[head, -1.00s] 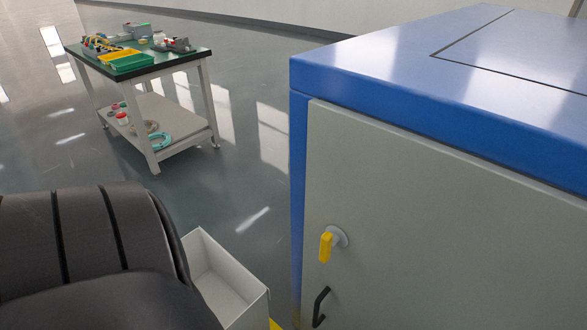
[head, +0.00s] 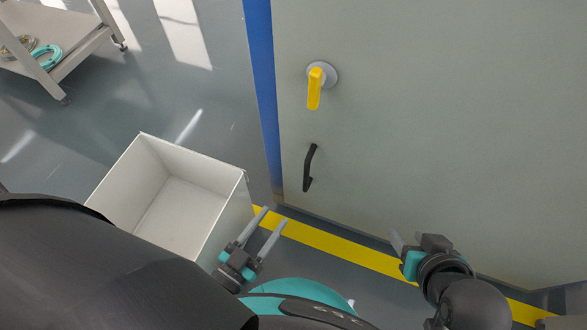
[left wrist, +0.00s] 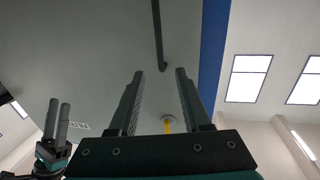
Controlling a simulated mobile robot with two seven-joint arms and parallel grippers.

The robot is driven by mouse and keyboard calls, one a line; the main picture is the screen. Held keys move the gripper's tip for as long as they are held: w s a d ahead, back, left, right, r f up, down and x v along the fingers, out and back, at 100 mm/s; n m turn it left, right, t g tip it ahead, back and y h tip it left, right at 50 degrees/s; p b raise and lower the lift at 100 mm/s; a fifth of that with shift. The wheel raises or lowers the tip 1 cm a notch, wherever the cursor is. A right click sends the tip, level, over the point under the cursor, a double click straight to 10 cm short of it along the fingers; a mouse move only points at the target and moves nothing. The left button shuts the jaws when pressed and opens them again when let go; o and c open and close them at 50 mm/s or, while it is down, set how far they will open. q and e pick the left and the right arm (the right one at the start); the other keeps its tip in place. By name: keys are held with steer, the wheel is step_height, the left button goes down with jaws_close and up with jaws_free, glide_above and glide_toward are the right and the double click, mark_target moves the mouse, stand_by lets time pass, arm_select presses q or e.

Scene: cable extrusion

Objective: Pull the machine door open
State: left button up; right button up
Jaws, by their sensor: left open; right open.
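The machine door (head: 430,120) is a flat grey panel that looks shut in the head view. It carries a black bar handle (head: 309,168) and, above it, a yellow turn knob (head: 314,88) pointing down. My left gripper (head: 275,214) is open and empty, below and left of the handle and apart from it. In the left wrist view, the handle (left wrist: 158,38) shows beyond and between the open fingers (left wrist: 155,73), with the yellow knob (left wrist: 168,125) lower down. My right gripper (head: 408,238) is open and empty, low in front of the door, right of the handle.
A white open bin (head: 150,200) stands on the floor left of my left gripper. A yellow floor line (head: 340,246) runs along the machine's foot. A blue machine edge (head: 262,90) borders the door. A cart (head: 75,55) with cable coils is at upper left.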

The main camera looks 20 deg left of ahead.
arm_select(q)
steer(key=b, duration=0.3)
glide_toward(305, 175)
steer(key=x, duration=0.5)
steer(key=shift+x, duration=0.85)
steer(key=shift+b+x, duration=0.45)
steer(key=shift+x, duration=1.55)
arm_select(e)
steer(key=w+a+r+t+y, duration=0.2)
steer(key=a+t+y, duration=0.2)
steer(key=a+t, duration=0.3)
steer(key=shift+w+a+r+t, duration=0.2)
steer(key=shift+a+r+t, duration=0.15)
steer(key=shift+t, duration=0.15)
arm_select(q)
steer(key=shift+r, duration=0.1)
jaws_close()
